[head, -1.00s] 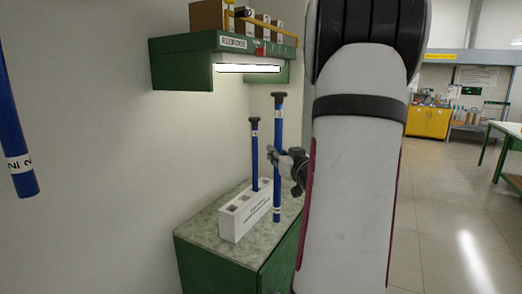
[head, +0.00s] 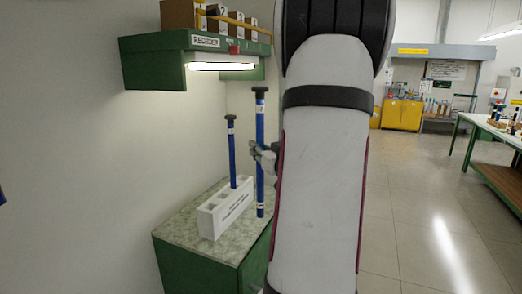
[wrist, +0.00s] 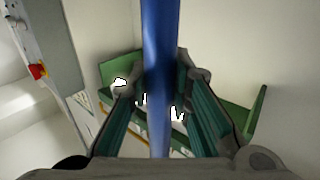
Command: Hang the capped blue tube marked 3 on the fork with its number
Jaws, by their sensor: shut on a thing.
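My gripper (head: 265,156) is shut on a blue tube (head: 260,120) with a black cap and white bands near its top and bottom. The tube hangs upright beside the white block, in front of the cabinet's right side. The number on its bands is too small to read. In the wrist view the blue tube (wrist: 159,70) runs between the two fingers (wrist: 160,100). No fork shows in any view now.
A second capped blue tube (head: 232,155) stands in the white slotted block (head: 208,222) on the green cabinet (head: 172,239). A green shelf (head: 150,65) with a lamp and boxes is above. Open floor (head: 415,200) lies to the right, with a green-framed table (head: 488,150) beyond.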

